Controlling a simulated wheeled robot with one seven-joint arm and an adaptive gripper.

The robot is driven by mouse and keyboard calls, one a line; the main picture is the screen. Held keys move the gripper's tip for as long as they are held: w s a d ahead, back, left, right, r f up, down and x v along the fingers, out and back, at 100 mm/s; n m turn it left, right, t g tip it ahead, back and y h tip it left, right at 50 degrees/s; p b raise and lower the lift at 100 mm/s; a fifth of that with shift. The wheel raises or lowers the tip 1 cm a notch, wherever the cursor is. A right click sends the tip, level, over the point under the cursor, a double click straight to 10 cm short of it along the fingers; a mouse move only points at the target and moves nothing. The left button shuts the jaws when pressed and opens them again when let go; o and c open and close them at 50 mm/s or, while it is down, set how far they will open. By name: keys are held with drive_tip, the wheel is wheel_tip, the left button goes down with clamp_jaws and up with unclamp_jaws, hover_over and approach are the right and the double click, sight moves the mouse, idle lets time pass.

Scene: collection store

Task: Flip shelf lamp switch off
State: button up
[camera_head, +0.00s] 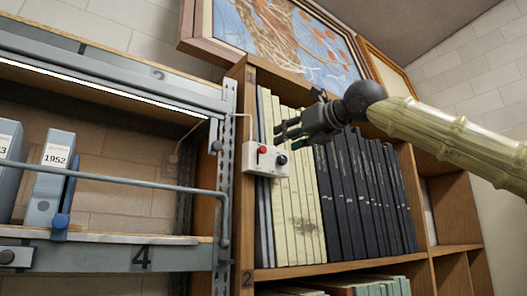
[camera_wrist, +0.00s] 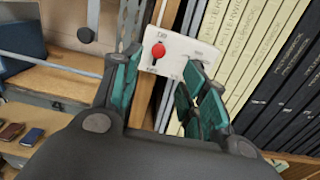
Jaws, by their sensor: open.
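The shelf lamp switch box (camera_head: 254,165) is a small white box on the upright between the metal rack and the wooden bookcase. My gripper (camera_head: 281,131) is open and empty, above and right of the box in the head view. Its green-padded fingers (camera_wrist: 155,82) spread on both sides of the box. The lamp strip (camera_head: 100,88) under the upper shelf is lit.
Cream and black volumes (camera_head: 345,190) fill the bookcase right behind my gripper. A metal rail (camera_head: 120,180) crosses the rack front, with grey box files (camera_head: 45,190) behind it. A framed picture (camera_head: 285,40) is above. The rack's middle shelf is mostly clear.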

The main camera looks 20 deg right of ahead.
sight(265, 149)
drive_tip(key=p+x, duration=0.4)
drive_tip(key=x, duration=0.4)
drive_tip(key=shift+w+a+r, duration=0.1)
drive_tip(key=shift+w, duration=0.1)
drive_tip(key=shift+w+a+p, duration=0.4)
drive_tip(key=shift+w+p, duration=0.05)
drive_tip(key=shift+w, duration=0.55)
drive_tip(key=shift+s, duration=0.1)
clamp_jaws()
